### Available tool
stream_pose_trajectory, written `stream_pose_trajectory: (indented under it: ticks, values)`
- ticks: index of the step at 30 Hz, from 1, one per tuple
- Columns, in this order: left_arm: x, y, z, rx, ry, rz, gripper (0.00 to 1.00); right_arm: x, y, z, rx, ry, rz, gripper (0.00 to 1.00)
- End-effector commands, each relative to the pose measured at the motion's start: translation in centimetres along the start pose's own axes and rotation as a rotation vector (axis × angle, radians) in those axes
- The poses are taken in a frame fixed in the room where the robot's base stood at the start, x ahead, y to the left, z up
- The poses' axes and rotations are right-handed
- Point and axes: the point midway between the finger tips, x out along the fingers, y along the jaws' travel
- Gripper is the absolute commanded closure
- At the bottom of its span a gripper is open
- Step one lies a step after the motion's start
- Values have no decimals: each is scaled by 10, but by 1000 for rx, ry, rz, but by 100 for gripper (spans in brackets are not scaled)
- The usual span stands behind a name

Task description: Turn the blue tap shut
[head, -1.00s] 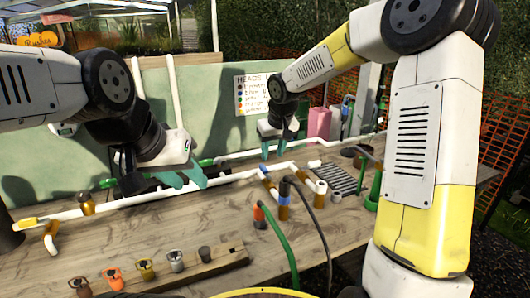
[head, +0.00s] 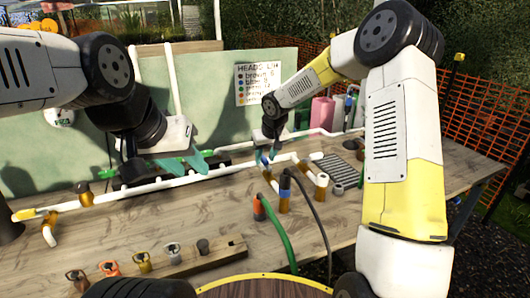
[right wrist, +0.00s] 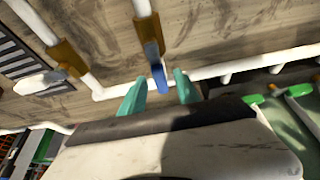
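The blue tap (right wrist: 156,68) is a small blue handle on a brown fitting of a white pipe. In the right wrist view its end lies between the two teal fingertips of my right gripper (right wrist: 159,88). The fingers stand apart, with a gap on each side of the handle; I cannot make out contact. In the head view the blue tap (head: 263,159) is small and partly hidden by my right gripper (head: 267,154). My left gripper (head: 188,164) is open and empty, its teal fingers over the white pipe at the back of the bench.
White pipes (head: 120,190) with brown fittings run along the bench (head: 130,225). Green (head: 280,232) and dark (head: 318,215) hoses rise at the front. A wooden rail (head: 222,256) holds several coloured heads. A sign (head: 260,83) hangs on the green back panel. A grey grate (head: 338,170) lies at right.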

Motion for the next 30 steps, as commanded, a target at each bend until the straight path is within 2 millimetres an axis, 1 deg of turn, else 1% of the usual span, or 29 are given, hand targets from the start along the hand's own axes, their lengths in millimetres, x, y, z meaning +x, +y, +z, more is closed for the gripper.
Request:
stream_pose_trajectory:
  ticks: [3,4,6,8,9,30]
  values:
    - [0,0,0,0,0,0,64,0,0,0,0,0,0,62]
    - [0,0,0,0,0,0,64,0,0,0,0,0,0,66]
    - [0,0,0,0,0,0,64,0,0,0,0,0,0,80]
    - [0,0,0,0,0,0,64,0,0,0,0,0,0,91]
    - [0,0,0,0,0,0,64,0,0,0,0,0,0,99]
    - [0,0,0,0,0,0,64,-1,0,0,0,-1,1,100]
